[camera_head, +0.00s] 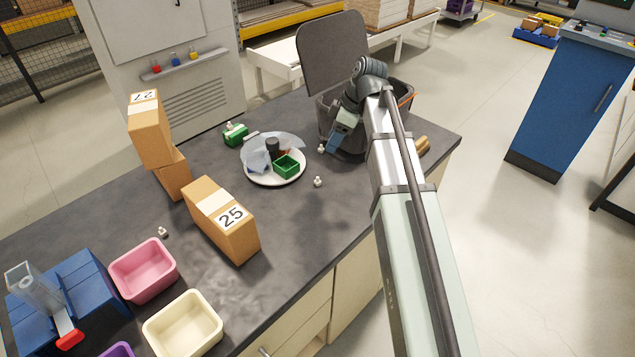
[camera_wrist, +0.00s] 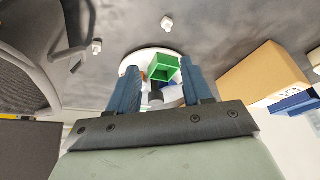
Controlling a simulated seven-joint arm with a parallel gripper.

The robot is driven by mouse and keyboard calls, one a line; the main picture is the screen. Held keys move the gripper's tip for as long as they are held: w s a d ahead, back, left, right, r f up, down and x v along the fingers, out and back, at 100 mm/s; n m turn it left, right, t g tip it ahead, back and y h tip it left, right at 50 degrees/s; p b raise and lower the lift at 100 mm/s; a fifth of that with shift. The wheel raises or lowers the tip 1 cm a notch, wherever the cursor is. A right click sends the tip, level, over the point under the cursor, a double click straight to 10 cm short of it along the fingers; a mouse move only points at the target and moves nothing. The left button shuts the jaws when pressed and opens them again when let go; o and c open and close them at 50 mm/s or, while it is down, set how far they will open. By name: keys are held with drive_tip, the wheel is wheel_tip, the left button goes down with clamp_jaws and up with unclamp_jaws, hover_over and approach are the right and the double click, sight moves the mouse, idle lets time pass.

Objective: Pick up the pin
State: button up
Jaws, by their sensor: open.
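Several small white pins lie on the dark worktop. One pin (camera_head: 318,182) is in front of the plate, one (camera_head: 321,149) is close to my gripper, and one (camera_head: 163,232) is left of the box marked 25. In the wrist view, one pin (camera_wrist: 167,23) is at the top and another (camera_wrist: 97,46) is to the left. My gripper (camera_head: 336,141) is above the worktop between the plate and the dark bin. Its blue fingers (camera_wrist: 160,72) are apart in the wrist view, with no pin between them.
A white plate (camera_head: 256,179) holds a green tray (camera_head: 289,166) and other items. A dark bin (camera_head: 407,104) stands behind my gripper. Cardboard boxes (camera_head: 222,220), a pink bin (camera_head: 143,270) and a cream bin (camera_head: 183,325) are left. Bare worktop lies around the front pin.

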drive_tip(key=s+d, duration=0.1)
drive_tip(key=s, duration=0.1)
hover_over(320, 181)
drive_tip(key=d, duration=0.2)
drive_tip(key=shift+n, duration=0.3)
wheel_tip(320, 181, down, 8)
drive_tip(key=shift+f, duration=0.1)
drive_tip(key=shift+x, duration=2.55)
drive_tip(key=shift+s+a, duration=0.15)
drive_tip(key=shift+c, duration=0.2)
clamp_jaws()
